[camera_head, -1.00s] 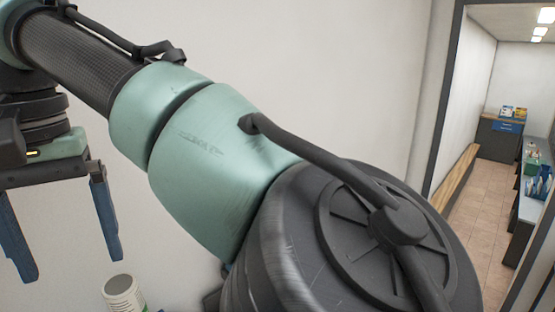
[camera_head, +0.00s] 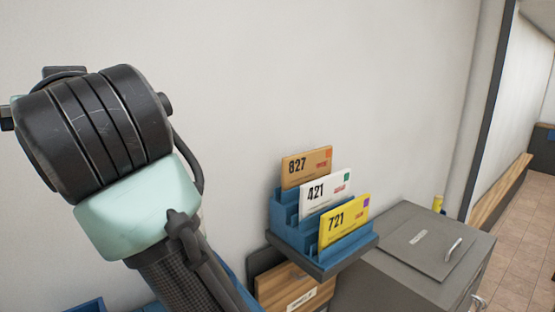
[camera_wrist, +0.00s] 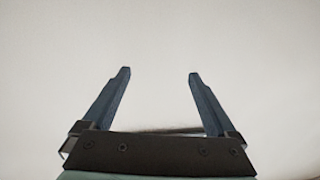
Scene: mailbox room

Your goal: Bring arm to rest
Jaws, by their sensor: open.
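My gripper (camera_wrist: 160,78) shows in the wrist view with its two blue-grey fingers wide apart and nothing between them. It faces a plain pale wall. In the head view my arm, teal and black, is folded up at the left in front of the wall, and the gripper's fingers cannot be made out there.
A blue rack (camera_head: 290,232) holds a tan envelope 827 (camera_head: 306,167), a white envelope 421 (camera_head: 326,194) and a yellow envelope 721 (camera_head: 344,226). A grey metal cabinet (camera_head: 384,280) stands right of it. A doorway with a wooden bench (camera_head: 503,190) and tiled floor is at the far right.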

